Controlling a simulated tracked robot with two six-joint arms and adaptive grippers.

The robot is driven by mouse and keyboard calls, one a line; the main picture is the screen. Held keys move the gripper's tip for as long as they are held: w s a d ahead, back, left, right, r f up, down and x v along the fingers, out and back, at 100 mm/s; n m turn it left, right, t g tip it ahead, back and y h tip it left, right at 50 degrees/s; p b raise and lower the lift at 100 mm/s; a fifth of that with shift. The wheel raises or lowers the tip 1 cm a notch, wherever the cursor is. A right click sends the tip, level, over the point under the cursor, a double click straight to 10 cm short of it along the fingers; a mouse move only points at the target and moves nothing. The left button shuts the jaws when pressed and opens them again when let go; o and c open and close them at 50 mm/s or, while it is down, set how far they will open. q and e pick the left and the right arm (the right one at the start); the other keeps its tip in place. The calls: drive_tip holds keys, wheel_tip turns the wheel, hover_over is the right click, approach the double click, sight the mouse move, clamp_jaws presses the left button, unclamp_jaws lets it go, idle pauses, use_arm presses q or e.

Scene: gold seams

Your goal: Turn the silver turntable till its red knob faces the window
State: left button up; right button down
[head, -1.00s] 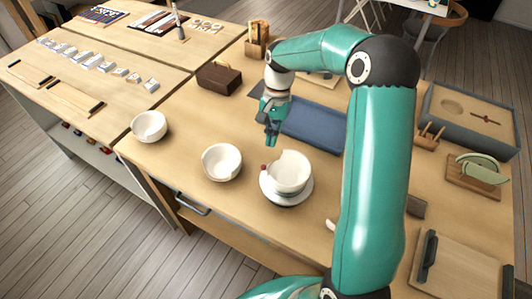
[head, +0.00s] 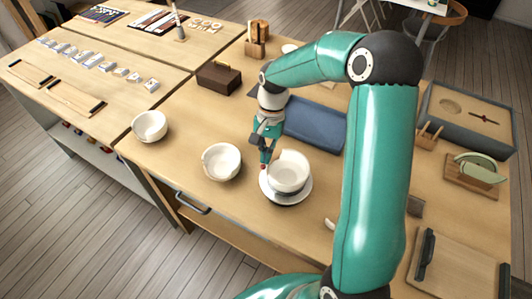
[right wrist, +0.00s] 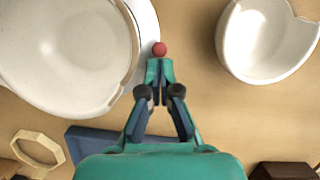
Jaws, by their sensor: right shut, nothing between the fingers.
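The silver turntable (head: 304,197) stands on the bench and bears a white bowl (head: 288,174) with a broken rim. Its red knob (head: 263,168) is on the left side of its edge in the head view. In the right wrist view the knob (right wrist: 160,48) shows just past my fingertips, beside the turntable's pale rim (right wrist: 146,22). My right gripper (head: 265,160) is shut and empty, pointing down close by the knob. Whether the fingertips touch the knob I cannot tell. My left gripper is not in view.
A second broken white bowl (head: 221,162) stands left of the turntable, and another bowl (head: 149,126) farther left. A blue mat (head: 316,127) lies behind. A dark brown box (head: 219,77) stands at the back left. The bench front is mostly clear.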

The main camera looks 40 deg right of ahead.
drive_tip(key=shift+a+n, duration=0.4)
drive_tip(key=shift+n, duration=0.2)
drive_tip(key=shift+s+a+n+g+h, duration=0.1)
drive_tip(key=shift+a+n+g+h, duration=0.1)
drive_tip(key=shift+a+n, duration=0.5)
drive_tip(key=shift+s+a+n+g+h, duration=0.1)
drive_tip(key=shift+a+n+g, duration=0.2)
drive_tip(key=shift+n, duration=0.6)
drive_tip(key=shift+s+a+n+h+b, duration=0.35)
drive_tip(key=shift+a+n, duration=0.3)
drive_tip(key=shift+n, duration=0.4)
drive_tip(key=shift+s+a+n+h+b, duration=0.15)
drive_tip(key=shift+s+a+n, duration=0.25)
drive_tip(key=shift+a+n, duration=0.45)
drive_tip(key=shift+s+a+n+g+h+b, duration=0.2)
drive_tip(key=shift+s+n, duration=0.25)
drive_tip(key=shift+n, duration=0.4)
drive_tip(key=shift+s+a+n+h+b, duration=0.15)
drive_tip(key=shift+s+a+n, duration=0.25)
drive_tip(key=shift+n, duration=0.5)
drive_tip(key=shift+s+a+n+g+h+b, duration=0.1)
drive_tip(key=shift+s+a+n+h, duration=0.25)
drive_tip(key=shift+n, duration=0.5)
drive_tip(key=shift+s+a+n+h+b, duration=0.2)
drive_tip(key=shift+s+n, duration=0.55)
drive_tip(key=shift+n, duration=0.3)
drive_tip(key=shift+s+a+n+h+b, duration=0.1)
drive_tip(key=shift+s+n+h+b, duration=0.1)
drive_tip(key=shift+s+n, duration=0.7)
drive_tip(key=shift+n, duration=0.35)
